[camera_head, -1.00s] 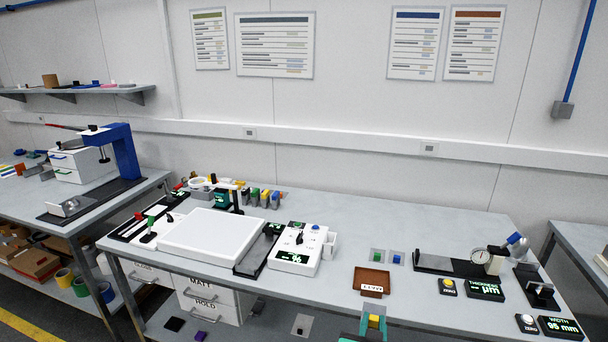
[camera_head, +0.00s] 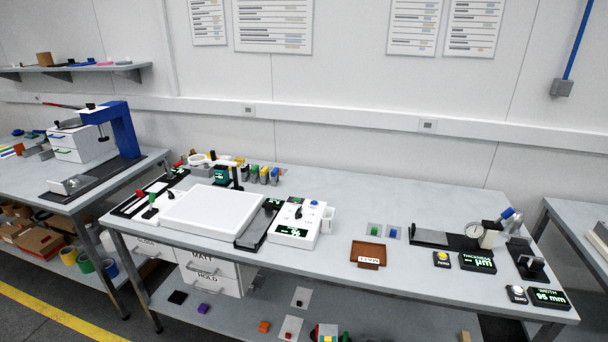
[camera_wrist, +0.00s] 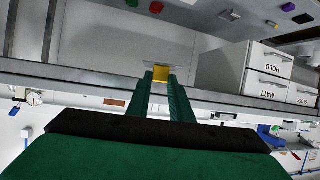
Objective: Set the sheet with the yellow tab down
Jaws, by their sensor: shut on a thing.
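My gripper (camera_wrist: 161,98) is shut on the yellow tab (camera_wrist: 160,76), which sits between the ends of its two green fingers in the wrist view. A thin grey edge just beyond the tab may be the sheet; most of it cannot be made out. In the head view, my gripper (camera_head: 326,333) is at the bottom edge, partly cut off, in front of the bench and low by its lower shelf. A brown tray (camera_head: 381,255) with a MATT label lies on the bench top. The drawers (camera_head: 213,272) under the bench read MATT and HOLD, with another beside them.
A white light panel (camera_head: 212,208), a control box (camera_head: 296,224) and gauges (camera_head: 478,262) stand on the bench. The lower shelf (camera_head: 235,312) holds small coloured blocks, including a purple one (camera_head: 203,308) and an orange one (camera_head: 264,326). Bare bench top lies behind the brown tray.

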